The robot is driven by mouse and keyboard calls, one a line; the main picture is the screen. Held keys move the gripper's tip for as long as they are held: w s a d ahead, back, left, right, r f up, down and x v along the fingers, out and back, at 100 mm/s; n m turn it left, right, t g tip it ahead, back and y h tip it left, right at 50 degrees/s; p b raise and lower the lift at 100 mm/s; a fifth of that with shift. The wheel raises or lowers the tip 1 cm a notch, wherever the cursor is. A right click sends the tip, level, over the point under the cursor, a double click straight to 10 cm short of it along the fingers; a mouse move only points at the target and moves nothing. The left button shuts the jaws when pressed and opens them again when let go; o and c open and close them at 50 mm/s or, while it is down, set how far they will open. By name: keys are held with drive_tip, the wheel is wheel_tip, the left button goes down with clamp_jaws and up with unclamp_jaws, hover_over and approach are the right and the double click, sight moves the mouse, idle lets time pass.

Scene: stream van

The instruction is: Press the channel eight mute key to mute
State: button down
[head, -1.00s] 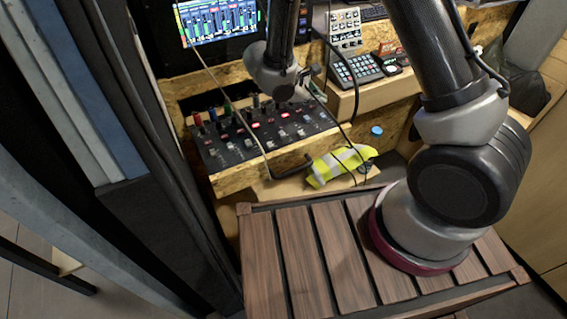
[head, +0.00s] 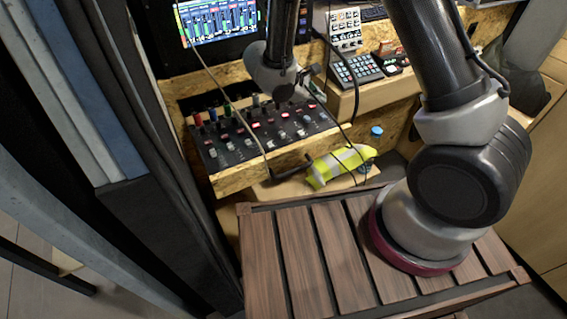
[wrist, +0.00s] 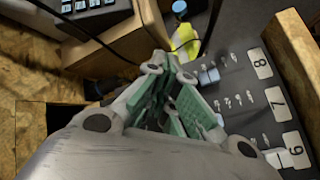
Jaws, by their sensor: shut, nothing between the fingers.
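The channel panel (head: 245,145) is a dark sloped board with coloured knobs, white caps and red-lit keys. In the wrist view, the panel (wrist: 235,70) shows at the right with number labels, including the 8 label (wrist: 261,63) and the 7 label (wrist: 278,104). A pale block (wrist: 209,75) sits in the row of the 8. I cannot tell which part is the channel eight mute key or whether it is lit. My gripper (wrist: 168,75), with green finger pads, is shut and empty, left of the 8 row.
A wooden ledge holds a black keypad (head: 356,70) right of the panel. A screen (head: 220,20) stands behind. Thin cables hang across the panel.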

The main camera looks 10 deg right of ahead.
drive_tip(key=shift+r, duration=0.45)
wheel_tip(320, 180, up, 6)
idle(0.5)
idle(0.4)
